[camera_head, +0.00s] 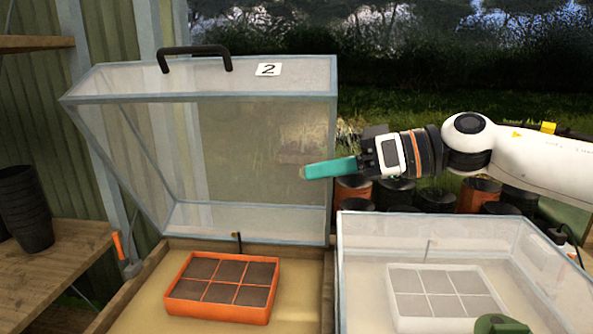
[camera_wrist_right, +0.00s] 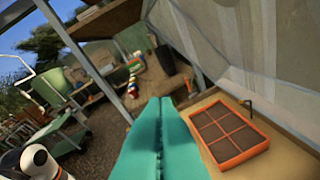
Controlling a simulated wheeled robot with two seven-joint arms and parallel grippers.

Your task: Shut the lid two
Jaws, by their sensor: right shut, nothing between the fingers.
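Lid two (camera_head: 231,140) is a clear box-shaped lid with pale blue edges, a black handle (camera_head: 195,55) and a white label marked 2. It stands raised over a wooden bed (camera_head: 134,302) in the head view. My right gripper (camera_head: 306,173) has teal fingers, shut and empty, pointing left in front of the lid's right edge or beside it; I cannot tell whether they touch. In the right wrist view the shut fingers (camera_wrist_right: 160,102) point ahead, with the raised lid's panel (camera_wrist_right: 225,35) at the upper right. My left gripper is not in view.
An orange tray (camera_head: 218,316) with dark cells sits in the open bed. A second clear lid (camera_head: 440,228) lies shut on the right, over a pale tray. Black and orange pots stand behind it. A wooden shelf with stacked black pots (camera_head: 22,208) is at the left.

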